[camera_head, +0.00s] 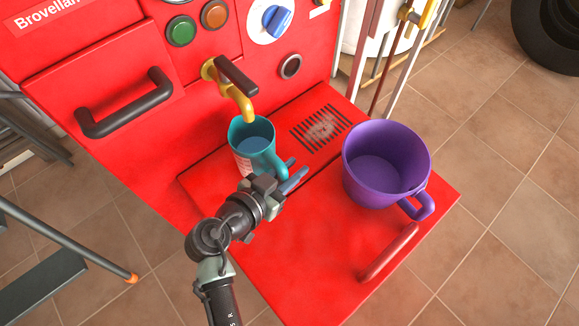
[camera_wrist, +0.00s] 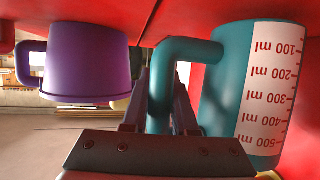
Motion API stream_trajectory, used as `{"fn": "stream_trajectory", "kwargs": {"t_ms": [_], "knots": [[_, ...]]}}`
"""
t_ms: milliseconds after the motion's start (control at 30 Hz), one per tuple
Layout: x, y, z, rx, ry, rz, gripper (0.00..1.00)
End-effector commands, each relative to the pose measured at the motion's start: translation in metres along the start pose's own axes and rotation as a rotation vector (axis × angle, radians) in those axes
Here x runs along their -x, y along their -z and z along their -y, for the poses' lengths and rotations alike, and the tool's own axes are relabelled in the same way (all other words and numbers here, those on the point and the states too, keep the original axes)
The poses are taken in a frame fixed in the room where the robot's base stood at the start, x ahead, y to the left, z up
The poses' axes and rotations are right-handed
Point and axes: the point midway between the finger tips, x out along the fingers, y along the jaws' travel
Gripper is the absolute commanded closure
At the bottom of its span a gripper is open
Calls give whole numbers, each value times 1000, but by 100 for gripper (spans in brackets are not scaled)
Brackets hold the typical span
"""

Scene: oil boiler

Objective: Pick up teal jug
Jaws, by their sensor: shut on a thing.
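The teal jug (camera_head: 254,145) stands upright on the red shelf, below the brass tap, with its handle toward my gripper. In the wrist view the teal jug (camera_wrist: 228,80) appears upside down at the right, with a white millilitre scale on its side. My gripper (camera_head: 288,172) is at the jug's handle in the head view. In the wrist view my gripper (camera_wrist: 160,105) has its fingers on both sides of the teal handle, shut on it. The fingers partly hide the handle's lower part.
A purple mug (camera_head: 386,165) stands on the red shelf (camera_head: 300,260) to the right; it also shows in the wrist view (camera_wrist: 88,62). A brass tap (camera_head: 236,92) hangs just above the jug. A dark grate (camera_head: 320,128) lies between jug and mug. A red handle (camera_head: 390,252) is near the shelf's front.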

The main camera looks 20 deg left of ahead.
Motion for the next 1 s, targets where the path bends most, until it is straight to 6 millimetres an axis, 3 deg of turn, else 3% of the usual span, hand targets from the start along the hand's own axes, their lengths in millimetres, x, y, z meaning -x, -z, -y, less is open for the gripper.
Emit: {"fn": "stream_trajectory", "kwargs": {"t_ms": [133, 700, 1000], "knots": [[10, 28, 0, -6, -1, -5, 100], [128, -27, 1, -1, 3, -2, 100], [166, -44, 1, -3, -1, -2, 100]]}}
